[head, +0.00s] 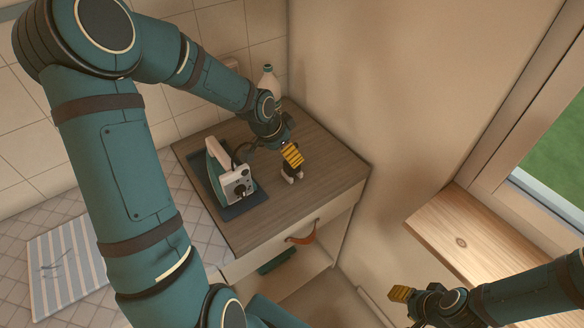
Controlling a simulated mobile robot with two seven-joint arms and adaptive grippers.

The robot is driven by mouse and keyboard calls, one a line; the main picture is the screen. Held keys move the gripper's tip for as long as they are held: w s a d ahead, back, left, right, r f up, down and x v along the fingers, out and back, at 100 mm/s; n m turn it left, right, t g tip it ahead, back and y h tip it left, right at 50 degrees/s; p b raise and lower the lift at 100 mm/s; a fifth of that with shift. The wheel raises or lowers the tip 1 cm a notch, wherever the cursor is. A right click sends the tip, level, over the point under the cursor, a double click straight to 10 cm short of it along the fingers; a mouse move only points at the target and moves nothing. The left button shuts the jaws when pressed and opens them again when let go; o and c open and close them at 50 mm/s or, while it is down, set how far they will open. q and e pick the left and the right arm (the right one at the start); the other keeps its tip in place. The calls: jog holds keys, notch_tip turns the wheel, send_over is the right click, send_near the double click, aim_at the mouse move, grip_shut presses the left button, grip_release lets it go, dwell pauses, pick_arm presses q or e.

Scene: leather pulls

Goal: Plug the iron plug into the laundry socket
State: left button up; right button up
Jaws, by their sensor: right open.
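The iron (230,178), white and teal, rests on a dark blue pad (247,207) on the wooden counter top. A dark cord shows near its upper right. My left gripper (292,158) is over the counter, right of the iron, yellow striped pads facing me; its jaw gap is hidden. A small black and white piece (291,174) shows just below the pads; I cannot tell whether it is the plug or whether it is held. A pale fitting (231,64) on the tiled wall, partly behind my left arm, may be the socket. My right gripper (401,294) is open, low at the right, away from the counter.
A white bottle with a teal cap (267,80) stands at the counter's back corner. A drawer with an orange leather pull (302,236) is in the cabinet front. A striped cloth (68,268) lies at the left. A wooden sill (460,240) is below the window.

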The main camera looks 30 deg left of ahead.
aim_at(288, 169)
pick_arm(q)
jog(key=shift+x, duration=1.85)
jog(key=shift+a+b+x, duration=0.15)
jog(key=shift+b+x, duration=0.2)
jog(key=shift+x, duration=0.95)
jog(key=shift+a+b+x, duration=0.15)
jog(key=shift+b+x, duration=0.2)
jog(key=shift+x, duration=0.95)
jog(key=c, duration=1.2)
